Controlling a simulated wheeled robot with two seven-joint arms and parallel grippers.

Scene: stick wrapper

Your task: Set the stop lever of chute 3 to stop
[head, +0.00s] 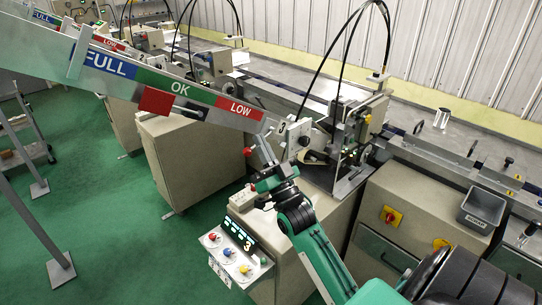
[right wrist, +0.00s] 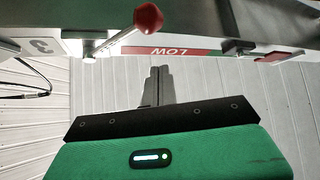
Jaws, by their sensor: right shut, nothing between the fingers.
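The stop lever of chute 3 has a red ball knob (head: 248,152), at the lower end of the chute (head: 190,92) in the head view. In the right wrist view the red knob (right wrist: 149,18) is at the top, on a metal rod that runs down-left beside a plate (right wrist: 40,46) marked 3. My right gripper (head: 257,178) is just below the knob in the head view. Its fingers (right wrist: 155,75) are together, empty, and appear apart from the knob. My left gripper is not in view.
The chute's FULL, OK and LOW strip runs along its side, with a red plate (head: 157,101) hanging under it. A grey bin (head: 481,211) sits at the right.

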